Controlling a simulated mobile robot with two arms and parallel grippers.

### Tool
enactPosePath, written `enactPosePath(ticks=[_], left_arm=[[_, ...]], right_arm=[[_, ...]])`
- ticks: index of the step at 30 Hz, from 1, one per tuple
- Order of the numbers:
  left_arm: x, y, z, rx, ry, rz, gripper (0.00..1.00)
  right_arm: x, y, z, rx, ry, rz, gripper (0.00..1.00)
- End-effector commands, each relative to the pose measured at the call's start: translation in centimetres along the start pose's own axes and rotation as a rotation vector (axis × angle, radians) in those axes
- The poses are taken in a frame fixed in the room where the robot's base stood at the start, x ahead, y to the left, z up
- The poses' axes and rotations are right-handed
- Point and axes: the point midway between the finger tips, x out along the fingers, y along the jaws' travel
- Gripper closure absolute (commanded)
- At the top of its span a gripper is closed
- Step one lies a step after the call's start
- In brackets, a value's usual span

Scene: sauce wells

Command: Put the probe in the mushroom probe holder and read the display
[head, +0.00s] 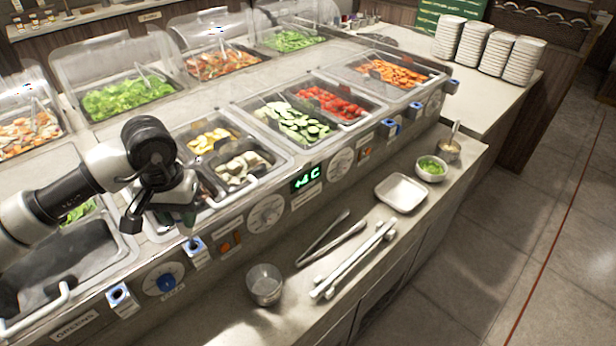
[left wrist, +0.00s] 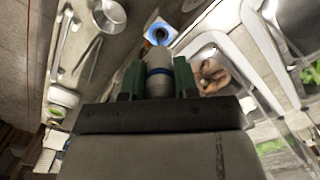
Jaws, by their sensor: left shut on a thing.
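That holder also shows in the head view (head: 197,250), below the gripper. Mushrooms (head: 243,169) lie in the pan behind. The green display (head: 305,178) reads about +4 C. My right gripper is out of view.
More blue-ringed holders sit along the panel, one at left (head: 120,296) and others at right (head: 390,128). On the front ledge are a metal cup (head: 265,285), tongs (head: 331,239), a long metal utensil (head: 353,261), an empty tray (head: 402,193) and a bowl of greens (head: 431,168).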

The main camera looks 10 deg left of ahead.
Motion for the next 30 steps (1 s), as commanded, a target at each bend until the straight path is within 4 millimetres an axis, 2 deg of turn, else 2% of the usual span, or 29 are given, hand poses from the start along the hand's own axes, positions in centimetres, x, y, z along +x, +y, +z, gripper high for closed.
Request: enactPosePath(ticks=[13, 23, 26, 30], left_arm=[[-2.9, 0.0, 0.0, -0.001, 0.001, 0.000, 0.94], [-3.1, 0.0, 0.0, -0.001, 0.001, 0.000, 0.94], [-2.4, 0.4, 0.3, 0.004, 0.000, -0.003, 0.94], [0.9, 2.8, 2.1, 0.028, -0.001, -0.012, 0.94]], right_arm=[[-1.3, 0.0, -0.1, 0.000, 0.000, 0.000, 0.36], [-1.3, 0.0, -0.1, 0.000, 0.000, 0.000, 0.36], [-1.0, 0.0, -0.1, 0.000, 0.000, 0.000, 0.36], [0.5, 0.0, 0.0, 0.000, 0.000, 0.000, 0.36]])
